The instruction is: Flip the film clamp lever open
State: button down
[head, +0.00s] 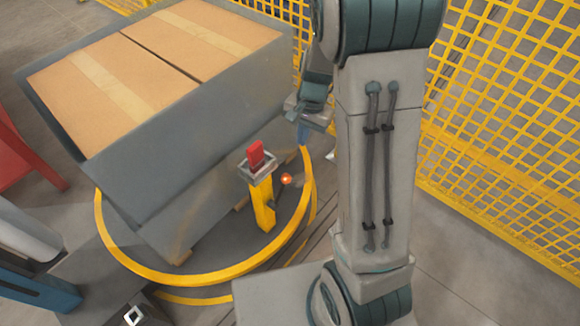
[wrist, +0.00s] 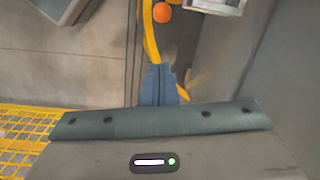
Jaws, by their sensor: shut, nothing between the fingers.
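The film clamp is a grey square bracket on a yellow post (head: 263,203) beside the turntable load. Its red lever (head: 256,154) sticks up from the bracket in the head view. In the wrist view only a corner of the grey bracket (wrist: 222,4) shows at the top edge; the red lever is out of that view. My gripper (head: 303,133) is to the right of the clamp, apart from it, partly hidden behind my arm. In the wrist view its blue fingertips (wrist: 158,78) are together with nothing between them.
A small orange ball-like knob (head: 286,180) is right of the post; it also shows in the wrist view (wrist: 162,12). A wrapped grey pallet load (head: 190,140) with cardboard boxes (head: 105,90) stands left. Yellow mesh fencing (head: 480,190) closes the right side. A yellow ring (head: 180,279) edges the turntable.

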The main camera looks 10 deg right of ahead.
aim_at(280, 192)
jog(key=shift+m, duration=0.6)
jog(key=f, duration=0.1)
jog(key=w+f, duration=0.2)
jog(key=f, duration=0.1)
jog(key=shift+d+b, duration=0.35)
jog(key=s+a+f+b, duration=0.3)
jog(key=f+b, duration=0.1)
jog(key=f, duration=0.4)
jog(key=shift+a+f+b, duration=0.15)
jog(key=shift+a+b, duration=0.25)
